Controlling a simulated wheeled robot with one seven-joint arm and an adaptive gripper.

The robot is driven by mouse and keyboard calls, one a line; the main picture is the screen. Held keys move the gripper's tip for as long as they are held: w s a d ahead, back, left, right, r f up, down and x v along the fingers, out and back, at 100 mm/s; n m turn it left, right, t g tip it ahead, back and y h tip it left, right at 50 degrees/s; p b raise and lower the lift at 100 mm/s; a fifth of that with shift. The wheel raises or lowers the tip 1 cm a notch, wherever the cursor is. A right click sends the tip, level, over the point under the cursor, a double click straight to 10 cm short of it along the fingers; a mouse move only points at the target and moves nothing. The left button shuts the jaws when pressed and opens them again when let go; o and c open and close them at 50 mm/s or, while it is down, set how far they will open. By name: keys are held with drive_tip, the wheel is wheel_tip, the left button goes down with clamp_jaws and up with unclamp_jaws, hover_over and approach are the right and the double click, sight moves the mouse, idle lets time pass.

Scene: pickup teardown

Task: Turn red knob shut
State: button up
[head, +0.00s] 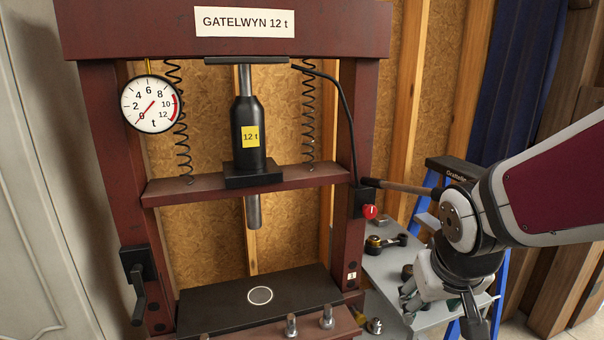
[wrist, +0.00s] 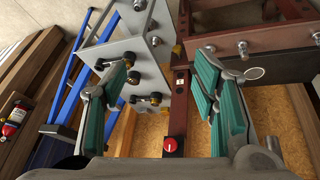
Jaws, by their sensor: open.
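The red knob (head: 370,211) is on a black block on the right post of the maroon press, with a thin light mark on its face. In the wrist view the red knob (wrist: 170,145) shows low, between my finger bases and beyond them. My gripper (head: 436,300) is to the right of and below the knob in the head view, apart from it. In the wrist view my gripper (wrist: 166,72) has its teal-padded fingers spread wide, with nothing held between them.
A pump handle (head: 398,188) sticks out to the right just above the knob. A grey shelf (head: 385,265) with loose parts and a blue stepladder (head: 421,195) stand to the right. The gauge (head: 151,104) needle points near 0. The press bed (head: 215,305) is below.

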drive_tip(key=s+a+r+y, duration=0.1)
drive_tip(key=s+r, duration=0.8)
drive_tip(key=s, duration=0.3)
drive_tip(key=shift+s+a+t, duration=0.15)
drive_tip(key=shift+a+t, duration=0.1)
drive_tip(key=shift+t, duration=0.15)
idle(0.6)
